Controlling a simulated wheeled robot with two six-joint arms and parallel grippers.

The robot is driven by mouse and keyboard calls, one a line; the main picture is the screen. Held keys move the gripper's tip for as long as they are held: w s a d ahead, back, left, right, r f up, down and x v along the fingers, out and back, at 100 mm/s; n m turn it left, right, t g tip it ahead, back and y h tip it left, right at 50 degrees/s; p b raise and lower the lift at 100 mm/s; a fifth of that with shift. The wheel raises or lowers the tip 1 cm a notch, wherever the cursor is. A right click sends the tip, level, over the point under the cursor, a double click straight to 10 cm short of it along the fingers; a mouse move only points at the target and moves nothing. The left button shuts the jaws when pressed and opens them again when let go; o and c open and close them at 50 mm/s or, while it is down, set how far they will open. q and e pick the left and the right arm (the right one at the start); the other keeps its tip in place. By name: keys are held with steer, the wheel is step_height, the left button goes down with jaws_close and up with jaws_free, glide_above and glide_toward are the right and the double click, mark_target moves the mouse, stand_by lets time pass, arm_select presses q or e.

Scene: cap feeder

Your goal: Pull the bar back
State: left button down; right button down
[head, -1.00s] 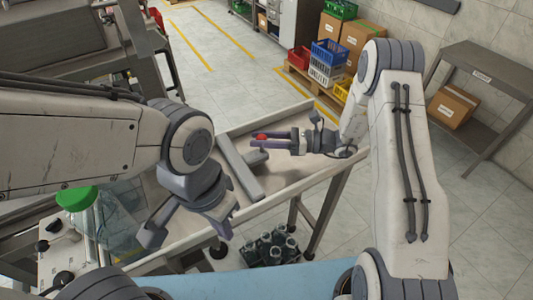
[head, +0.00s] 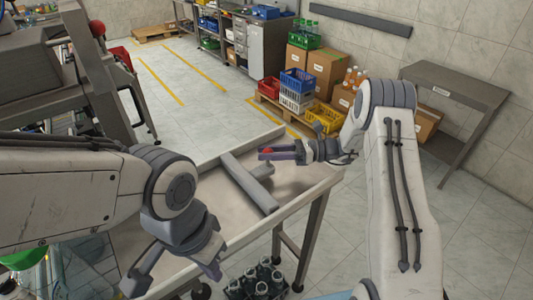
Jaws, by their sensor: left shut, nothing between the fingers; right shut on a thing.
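The grey bar (head: 247,184) lies slanting across a pale metal tray table (head: 303,193). A short grey stub (head: 263,170) sticks out from its right side. A red knob (head: 266,152) shows at the fingertips of my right gripper (head: 270,154), just above the stub. My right gripper is shut on the red knob; its join to the stub is partly hidden by the fingers. My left gripper (head: 212,268) is shut and empty, hanging low at the near left, apart from the bar.
A machine frame (head: 92,70) stands at the left. Crates and boxes (head: 298,85) and a side table (head: 455,85) are at the back right. The tray right of the bar is clear.

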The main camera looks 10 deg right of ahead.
steer(key=c, duration=0.7)
jaws_free()
steer(key=shift+w+d, duration=0.2)
steer(key=shift+o, duration=1)
steer(key=shift+d, duration=0.1)
steer(key=shift+s, duration=0.1)
steer(key=d, duration=0.6)
steer(key=s+d, duration=0.1)
steer(key=d, duration=0.3)
steer(key=shift+d+b, duration=0.1)
steer(key=shift+b, duration=0.3)
